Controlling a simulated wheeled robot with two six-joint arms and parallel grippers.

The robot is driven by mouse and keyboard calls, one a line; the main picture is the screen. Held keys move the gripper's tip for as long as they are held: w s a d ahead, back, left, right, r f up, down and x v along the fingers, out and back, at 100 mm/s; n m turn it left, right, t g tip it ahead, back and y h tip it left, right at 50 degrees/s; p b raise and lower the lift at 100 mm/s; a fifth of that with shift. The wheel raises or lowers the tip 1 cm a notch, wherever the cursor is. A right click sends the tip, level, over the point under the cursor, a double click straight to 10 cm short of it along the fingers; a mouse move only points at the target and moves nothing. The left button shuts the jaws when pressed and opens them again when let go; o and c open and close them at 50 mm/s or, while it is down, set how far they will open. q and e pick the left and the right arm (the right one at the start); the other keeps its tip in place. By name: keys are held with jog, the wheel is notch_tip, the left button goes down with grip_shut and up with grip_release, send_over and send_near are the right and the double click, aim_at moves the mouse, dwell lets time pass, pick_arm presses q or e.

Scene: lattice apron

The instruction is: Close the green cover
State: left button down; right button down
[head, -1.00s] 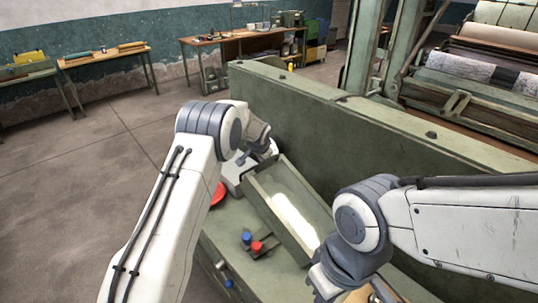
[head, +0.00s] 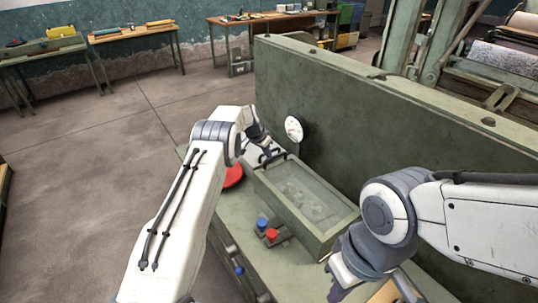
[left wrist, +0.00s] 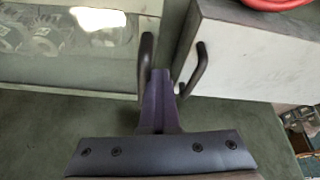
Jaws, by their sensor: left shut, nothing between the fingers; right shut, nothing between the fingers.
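The green cover (head: 287,207) is a green-framed panel with a clear window, at the middle of the head view. It appears to lie flat on the console. Grey round shapes show through its window. In the left wrist view the cover (left wrist: 70,91) is at upper left, with a dark upright handle at its right end. My left gripper (head: 267,150) is at the cover's far end, small and partly hidden in the head view. In the left wrist view its shut, empty fingers (left wrist: 158,85) lie beside that handle; contact is unclear. My right gripper (head: 342,290) is low, nearer me, only partly visible.
A white-faced box (left wrist: 240,55) with another dark handle stands right of the cover in the left wrist view. A blue knob (head: 262,222) and a red knob (head: 271,234) sit beside the cover. A tall green wall (head: 400,140) rises behind. Open floor lies left.

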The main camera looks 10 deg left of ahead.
pick_arm(q)
jog(key=f, duration=0.1)
jog(key=f+b, duration=0.1)
jog(key=shift+s+d+f, duration=0.25)
jog(key=shift+s+f, duration=0.05)
jog(key=shift+w+a+f, duration=0.1)
jog(key=shift+w+f, duration=0.2)
jog(key=shift+f, duration=0.2)
pick_arm(e)
jog(key=shift+w+d+f, duration=0.15)
jog(key=shift+w+f, duration=0.15)
jog(key=shift+f, duration=0.25)
jog(key=shift+w+d+f, duration=0.15)
jog(key=shift+w+f, duration=0.1)
jog(key=shift+f, duration=0.25)
pick_arm(q)
jog(key=shift+a, duration=0.35)
